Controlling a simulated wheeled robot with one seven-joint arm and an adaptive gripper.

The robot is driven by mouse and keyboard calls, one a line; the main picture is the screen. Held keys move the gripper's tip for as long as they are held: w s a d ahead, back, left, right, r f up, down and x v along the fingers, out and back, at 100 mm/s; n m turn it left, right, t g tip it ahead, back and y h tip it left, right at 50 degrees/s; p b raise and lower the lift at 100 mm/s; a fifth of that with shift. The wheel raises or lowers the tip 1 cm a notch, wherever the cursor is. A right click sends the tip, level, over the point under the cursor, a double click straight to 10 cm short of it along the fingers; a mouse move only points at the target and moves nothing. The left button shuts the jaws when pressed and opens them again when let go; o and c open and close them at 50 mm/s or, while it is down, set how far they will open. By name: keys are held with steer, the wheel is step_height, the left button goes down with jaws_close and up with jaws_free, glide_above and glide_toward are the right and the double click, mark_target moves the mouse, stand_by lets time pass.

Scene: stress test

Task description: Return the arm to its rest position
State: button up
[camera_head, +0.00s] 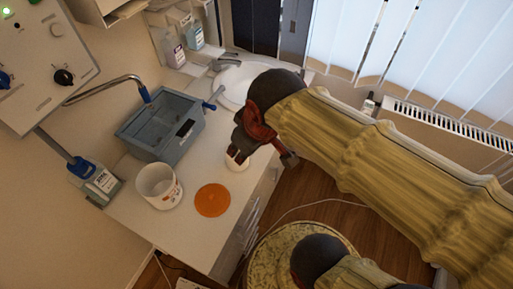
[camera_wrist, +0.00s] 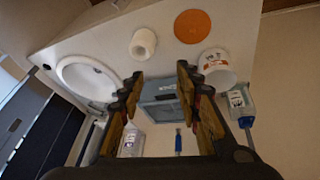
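My arm, in a yellowish ribbed cover, reaches in from the right in the head view. My gripper (camera_head: 246,146), dark and red, hangs over the counter (camera_head: 138,212) near its edge. In the wrist view my gripper (camera_wrist: 160,74) has its two fingers spread wide with nothing between them. A small white container (camera_head: 237,163) shows partly behind the gripper in the head view; it is whole in the wrist view (camera_wrist: 143,44).
On the counter are a blue-grey bin (camera_head: 160,126), a white tub (camera_head: 158,186), an orange disc (camera_head: 212,200) and a sink (camera_head: 240,82). Blinds (camera_head: 440,60) and a radiator (camera_head: 440,122) are at right. Wooden floor (camera_head: 350,215) lies below.

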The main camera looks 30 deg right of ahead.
steer(key=s+m, duration=0.1)
steer(key=s+d+r+m, duration=0.1)
steer(key=s+m+t, duration=0.1)
steer(key=shift+d+r+m, duration=0.15)
steer(key=shift+r+m, duration=0.15)
steer(key=shift+f, duration=0.1)
